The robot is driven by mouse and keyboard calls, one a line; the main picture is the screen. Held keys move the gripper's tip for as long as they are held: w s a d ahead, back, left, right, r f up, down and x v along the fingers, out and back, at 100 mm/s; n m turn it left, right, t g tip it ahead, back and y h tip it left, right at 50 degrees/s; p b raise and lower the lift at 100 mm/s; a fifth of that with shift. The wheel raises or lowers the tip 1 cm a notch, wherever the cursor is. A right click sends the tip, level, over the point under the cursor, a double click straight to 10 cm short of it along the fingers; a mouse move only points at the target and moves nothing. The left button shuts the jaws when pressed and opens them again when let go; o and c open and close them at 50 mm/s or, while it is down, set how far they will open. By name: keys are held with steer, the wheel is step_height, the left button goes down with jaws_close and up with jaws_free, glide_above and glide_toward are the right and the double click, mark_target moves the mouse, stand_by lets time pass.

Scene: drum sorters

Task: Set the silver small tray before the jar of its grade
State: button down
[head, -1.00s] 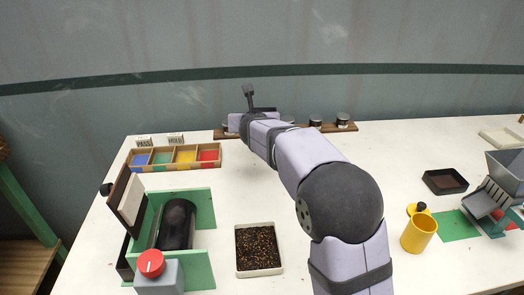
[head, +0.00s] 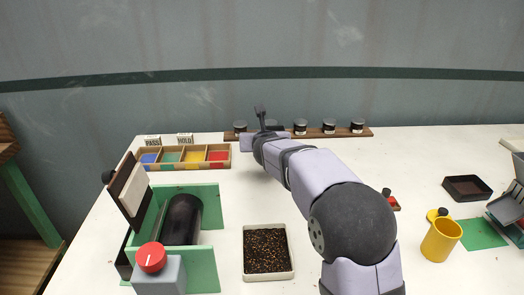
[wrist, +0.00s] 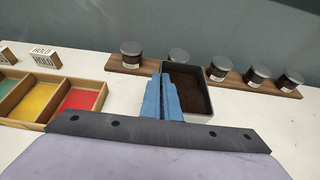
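The small tray (wrist: 206,107) shows in the wrist view, grey-rimmed and holding dark brown grains. My gripper (wrist: 163,84) has its blue fingers close together at the tray's left wall and appears shut on it. The tray is close in front of the wooden rack (wrist: 222,83), at the second jar (wrist: 179,55) from the left. Whether it rests on the table I cannot tell. The other jars stand along the rack, including the leftmost jar (wrist: 131,55) and the rightmost jar (wrist: 290,82). Their grades are not readable. In the head view my arm hides the tray and fingertips.
The compartment box (head: 184,164) and the PASS (head: 152,141) and HOLD (head: 184,139) blocks stand left of the rack. A green drum machine (head: 206,245), a tray of mixed grains (head: 291,270), a yellow cup (head: 440,242) and a dark tray (head: 467,199) stand nearer. The middle table is mostly clear.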

steer(key=shift+f+b, duration=1.6)
steer(key=shift+f, duration=0.2)
steer(key=shift+f, duration=0.15)
steer(key=c, duration=2)
jaws_free()
steer(key=shift+r, duration=0.2)
steer(key=v, duration=1.2)
